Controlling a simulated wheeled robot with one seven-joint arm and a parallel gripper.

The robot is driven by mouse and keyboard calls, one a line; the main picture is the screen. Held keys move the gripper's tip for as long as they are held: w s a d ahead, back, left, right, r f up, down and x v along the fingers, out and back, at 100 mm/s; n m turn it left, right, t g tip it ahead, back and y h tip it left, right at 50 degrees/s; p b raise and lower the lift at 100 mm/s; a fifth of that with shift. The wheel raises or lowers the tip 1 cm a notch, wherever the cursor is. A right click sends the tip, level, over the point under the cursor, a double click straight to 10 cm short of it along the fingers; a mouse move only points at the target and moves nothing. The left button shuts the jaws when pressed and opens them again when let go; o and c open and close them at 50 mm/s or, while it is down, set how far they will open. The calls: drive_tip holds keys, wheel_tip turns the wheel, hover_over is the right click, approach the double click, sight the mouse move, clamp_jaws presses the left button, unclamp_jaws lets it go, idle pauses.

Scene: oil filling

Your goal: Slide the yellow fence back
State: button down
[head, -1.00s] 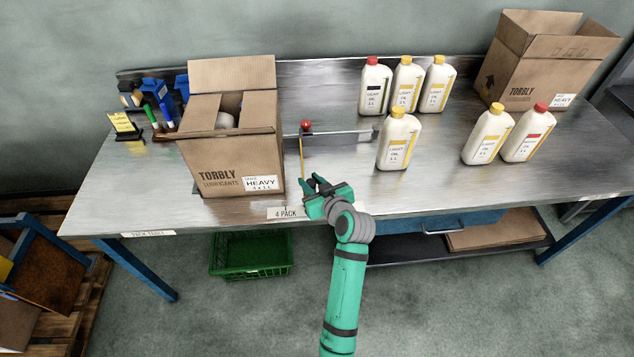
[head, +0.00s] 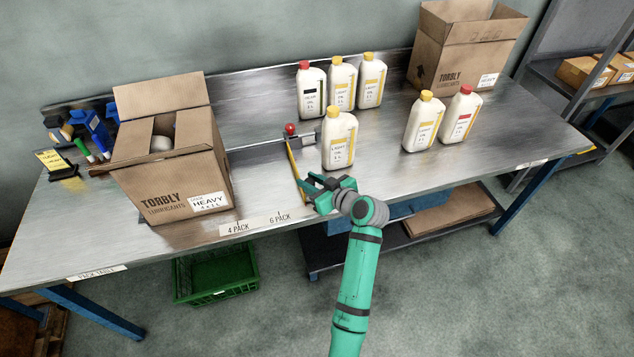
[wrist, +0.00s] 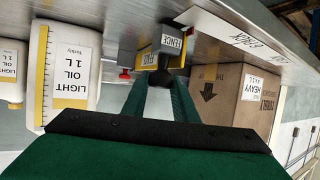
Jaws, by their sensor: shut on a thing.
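The yellow fence (head: 295,160) is a thin upright strip standing across the steel table, between the open carton and the light oil bottles. My gripper (head: 312,186) is at its front end, by the table's front edge. In the wrist view the fence (wrist: 172,40) carries a FENCE label, and my gripper (wrist: 160,90) is shut on a dark handle (wrist: 160,79) below it. A red knob (head: 290,129) sits on the rail behind; it also shows in the wrist view (wrist: 125,74). The fence stands to the right of the 6 PACK mark (head: 280,217).
The open TORBLY HEAVY carton (head: 165,185) stands left of the fence, with a clear gap between. A light oil bottle (head: 339,140) stands close on the right. More bottles and another carton (head: 450,60) are farther right. The 4 PACK mark (head: 237,228) lies near the carton.

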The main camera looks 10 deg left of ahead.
drive_tip(key=shift+w+d+r, duration=0.1)
drive_tip(key=shift+w+d, duration=0.15)
drive_tip(key=shift+d, duration=0.15)
drive_tip(key=c, duration=1.4)
unclamp_jaws()
drive_tip(key=shift+c, duration=0.2)
drive_tip(key=shift+s, duration=0.1)
drive_tip(key=v, duration=1)
drive_tip(key=shift+s+d, duration=0.15)
drive_tip(key=shift+s, duration=0.15)
drive_tip(key=shift+r, duration=0.1)
